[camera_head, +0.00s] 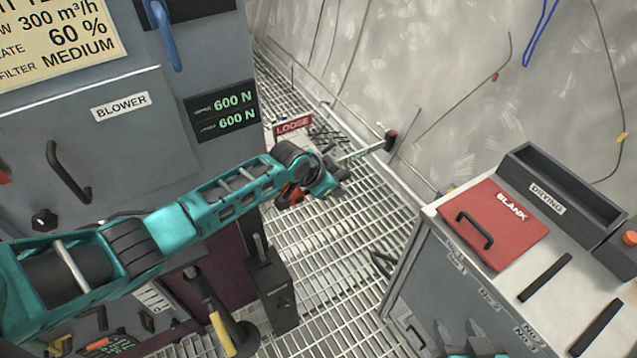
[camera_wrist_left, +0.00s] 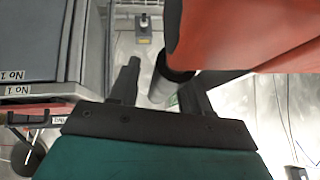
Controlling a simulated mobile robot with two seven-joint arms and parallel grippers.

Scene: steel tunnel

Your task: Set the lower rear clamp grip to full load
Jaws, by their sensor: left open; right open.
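The left arm reaches in from the left past the grey blower cabinet, its end low behind the cabinet's corner; its fingertips are hard to make out in the head view. In the left wrist view my left gripper (camera_wrist_left: 160,78) is open, its dark fingers either side of a grey cylinder end (camera_wrist_left: 172,84) beside a large red body (camera_wrist_left: 245,35); contact is unclear. In the head view a red "LOOSE" tag (camera_head: 293,126) and a bar with a black and red end (camera_head: 390,139) show behind the cabinet. My right gripper (camera_head: 475,345) is partly in view at the bottom edge, open.
The cabinet's display (camera_head: 222,110) reads 600 N on both lines. A black lever post (camera_head: 270,290) stands by the cabinet. At right is a bench with a red "BLANK" cover (camera_head: 495,222) and a drying tray (camera_head: 547,197). Grated floor (camera_head: 345,265) lies between cabinet and bench.

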